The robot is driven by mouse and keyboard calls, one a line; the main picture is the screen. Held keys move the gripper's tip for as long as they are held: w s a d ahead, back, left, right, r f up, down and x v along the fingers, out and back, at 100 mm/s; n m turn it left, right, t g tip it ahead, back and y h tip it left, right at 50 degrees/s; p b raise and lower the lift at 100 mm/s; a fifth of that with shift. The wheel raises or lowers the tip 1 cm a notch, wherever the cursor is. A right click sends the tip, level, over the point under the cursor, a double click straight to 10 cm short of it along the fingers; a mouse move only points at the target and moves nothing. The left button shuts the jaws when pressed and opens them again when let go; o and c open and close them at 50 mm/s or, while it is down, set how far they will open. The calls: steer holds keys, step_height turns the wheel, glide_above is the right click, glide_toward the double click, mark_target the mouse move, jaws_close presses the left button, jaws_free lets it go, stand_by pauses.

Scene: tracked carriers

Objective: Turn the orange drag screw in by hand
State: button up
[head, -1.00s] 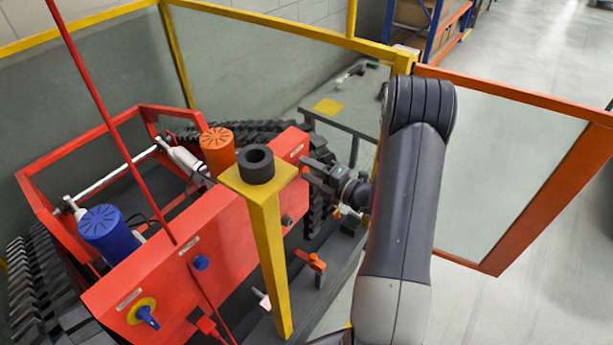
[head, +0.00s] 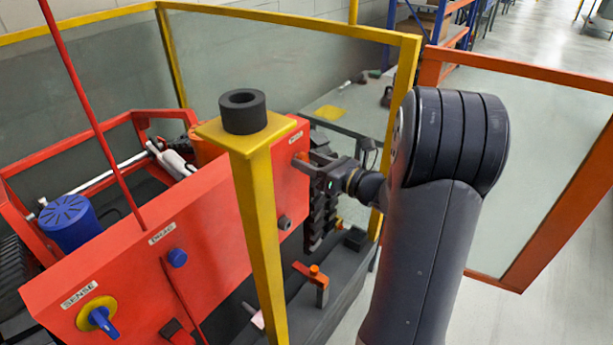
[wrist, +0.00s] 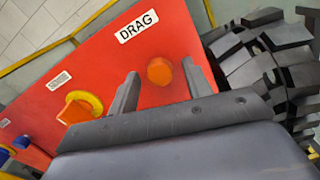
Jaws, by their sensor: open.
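The orange drag screw (wrist: 160,70) is a round head on the red panel (wrist: 105,60), below the white DRAG label (wrist: 136,27) in the wrist view. My gripper (wrist: 161,67) is open, with one dark finger on each side of the screw and a visible gap on both sides. How deep the fingertips reach along the screw cannot be told. In the head view my gripper (head: 314,168) is at the panel's right end, with the orange screw (head: 301,156) just showing at its tips.
A yellow post (head: 262,230) with a black ring on top stands left of my arm. Dark track links (wrist: 265,60) lie beyond the panel. A yellow-orange knob (wrist: 80,106) sits left of the fingers. A small orange-topped lever (head: 316,278) is below.

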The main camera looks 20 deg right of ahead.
steer(key=n+b, duration=0.1)
steer(key=n, duration=0.1)
steer(key=shift+n+b, duration=0.3)
steer(key=shift+b, duration=0.1)
steer(key=c, duration=0.8)
steer(key=m+p, duration=0.1)
steer(key=p, duration=0.2)
steer(key=shift+r+m, duration=0.3)
steer(key=shift+m, duration=0.1)
steer(key=m+p, duration=0.5)
steer(key=p, duration=0.2)
steer(key=shift+m, duration=0.3)
steer(key=shift+f+m+p, duration=0.1)
steer(key=shift+m+p, duration=0.7)
steer(key=shift+p, duration=0.2)
steer(key=shift+f+m, duration=0.25)
steer(key=shift+m, duration=0.15)
